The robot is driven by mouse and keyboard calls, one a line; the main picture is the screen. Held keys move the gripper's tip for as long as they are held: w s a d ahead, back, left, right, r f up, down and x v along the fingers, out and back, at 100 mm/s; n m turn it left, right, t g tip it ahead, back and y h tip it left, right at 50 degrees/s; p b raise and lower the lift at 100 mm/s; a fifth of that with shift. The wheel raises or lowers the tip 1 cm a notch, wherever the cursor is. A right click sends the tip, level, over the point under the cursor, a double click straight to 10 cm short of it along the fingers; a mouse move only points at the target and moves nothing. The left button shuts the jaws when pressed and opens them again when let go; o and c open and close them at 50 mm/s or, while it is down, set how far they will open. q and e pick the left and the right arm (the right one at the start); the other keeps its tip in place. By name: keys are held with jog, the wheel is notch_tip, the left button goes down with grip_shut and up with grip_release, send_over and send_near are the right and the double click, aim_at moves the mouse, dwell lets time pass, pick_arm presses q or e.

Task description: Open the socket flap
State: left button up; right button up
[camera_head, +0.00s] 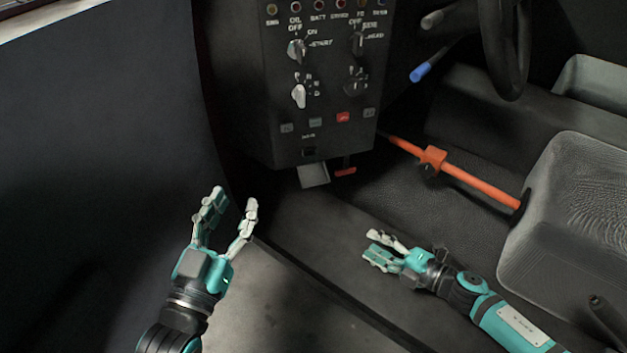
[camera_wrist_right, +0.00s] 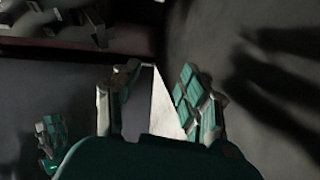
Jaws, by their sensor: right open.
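The socket flap appears to be the small dark square cover (camera_head: 309,151) at the bottom of the black control panel (camera_head: 285,125) in the head view. It looks closed, but it is too small and dark to be sure. My left gripper (camera_head: 234,197) has its fingers spread and empty, below and left of the panel. My right gripper (camera_head: 373,248) is lower and to the right of the socket, apart from it, with its fingers open. In the right wrist view the right fingers (camera_wrist_right: 158,76) are spread, with a pale wedge-shaped surface between them.
A grey plate (camera_head: 313,174) and a red-topped piece (camera_head: 345,171) sit just under the panel. Knobs and buttons cover the panel above. An orange bar (camera_head: 470,180) runs to the right towards a grey seat (camera_head: 575,220). A dark wall (camera_head: 110,130) stands at left.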

jog(key=v, duration=1)
jog(key=shift+s+d+r, duration=0.1)
jog(key=shift+s+d, duration=0.1)
jog(key=shift+d, duration=0.1)
